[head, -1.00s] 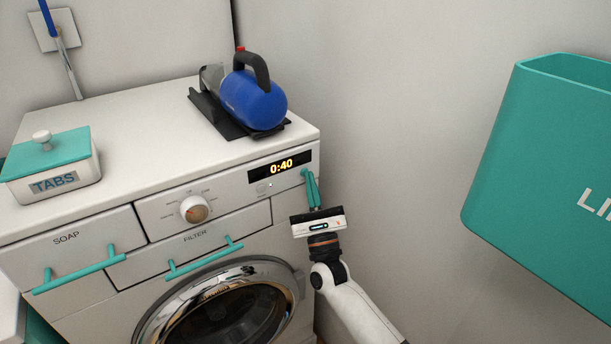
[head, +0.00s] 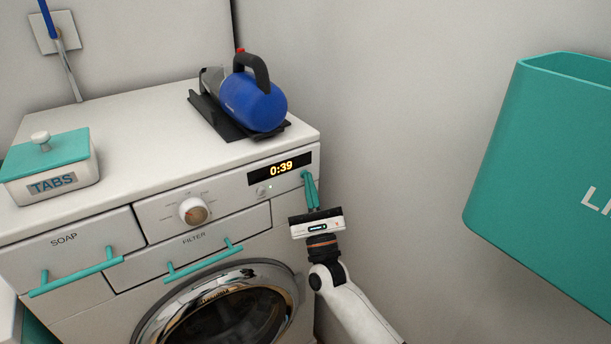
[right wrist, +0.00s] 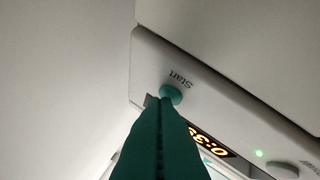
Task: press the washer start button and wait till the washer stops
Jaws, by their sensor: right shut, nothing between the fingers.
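The white washer (head: 100,235) stands in front of me, with its round door (head: 225,310) closed. Its display (head: 281,168) reads 0:39. The teal start button (right wrist: 171,94), beside the printed word Start, shows in the right wrist view; in the head view my fingers cover it. My right gripper (head: 306,176) is shut and empty, its teal fingertips at the button at the right end of the panel. I cannot tell whether they still touch it. A small green light (right wrist: 259,153) is lit near the power button (right wrist: 285,170). My left gripper is not in view.
A blue appliance (head: 254,100) on a black base and a TABS box (head: 50,170) stand on the washer top. The wall is close on the washer's right. A large teal container (head: 545,170) stands at the right. SOAP and FILTER drawers have teal handles.

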